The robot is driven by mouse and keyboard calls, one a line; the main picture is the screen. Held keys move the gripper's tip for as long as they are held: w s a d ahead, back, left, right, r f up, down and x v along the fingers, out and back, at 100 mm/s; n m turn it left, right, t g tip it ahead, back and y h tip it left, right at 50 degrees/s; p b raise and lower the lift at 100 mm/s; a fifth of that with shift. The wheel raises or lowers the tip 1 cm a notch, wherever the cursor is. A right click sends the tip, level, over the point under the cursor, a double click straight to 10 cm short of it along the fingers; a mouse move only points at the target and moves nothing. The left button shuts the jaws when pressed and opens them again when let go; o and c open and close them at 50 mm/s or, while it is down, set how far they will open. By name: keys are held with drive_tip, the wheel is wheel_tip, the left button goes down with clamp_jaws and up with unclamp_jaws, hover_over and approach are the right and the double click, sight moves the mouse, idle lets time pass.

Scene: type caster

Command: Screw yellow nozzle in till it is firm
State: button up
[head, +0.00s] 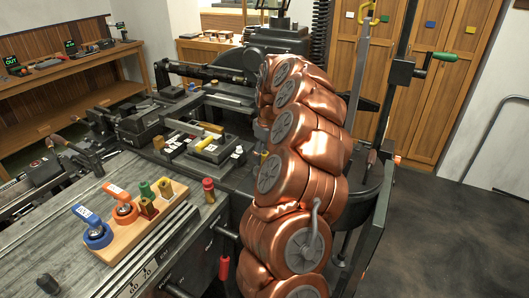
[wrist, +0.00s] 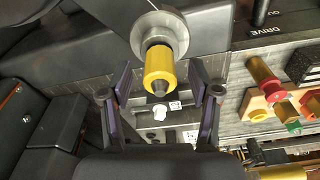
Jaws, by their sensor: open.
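The yellow nozzle (wrist: 159,68) shows in the wrist view, at the upper middle. Its upper end meets a round grey metal fitting (wrist: 160,36), and a dark tip sticks out of its lower end. I cannot tell how deep it sits in the fitting. My gripper (wrist: 160,80) is open, with one finger on each side of the nozzle and a gap on both sides. In the head view my copper-coloured arm covers the middle, and I cannot make out the nozzle or my gripper there.
In the head view a wooden block (head: 124,249) with several coloured parts lies on the grey bench at the left. A red knob (head: 209,190) stands beside it. Dark machine parts crowd around the arm. The floor (head: 460,240) at the right is clear.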

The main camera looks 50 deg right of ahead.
clamp_jaws()
idle(0.7)
drive_tip(key=shift+c, duration=1.8)
unclamp_jaws()
drive_tip(key=shift+r+n+p, duration=0.2)
drive_tip(key=shift+n+p, duration=0.55)
drive_tip(key=shift+n, duration=0.15)
drive_tip(key=n+p, duration=0.2)
drive_tip(key=n, duration=0.2)
drive_tip(key=shift+y, duration=0.3)
drive_tip(key=n, duration=0.3)
drive_tip(key=shift+f+n+g+p, duration=0.1)
drive_tip(key=shift+n+g+p, duration=0.2)
drive_tip(key=shift+n+p, duration=0.1)
drive_tip(key=n, duration=0.3)
drive_tip(key=shift+f, duration=0.1)
drive_tip(key=shift+y, duration=0.3)
clamp_jaws()
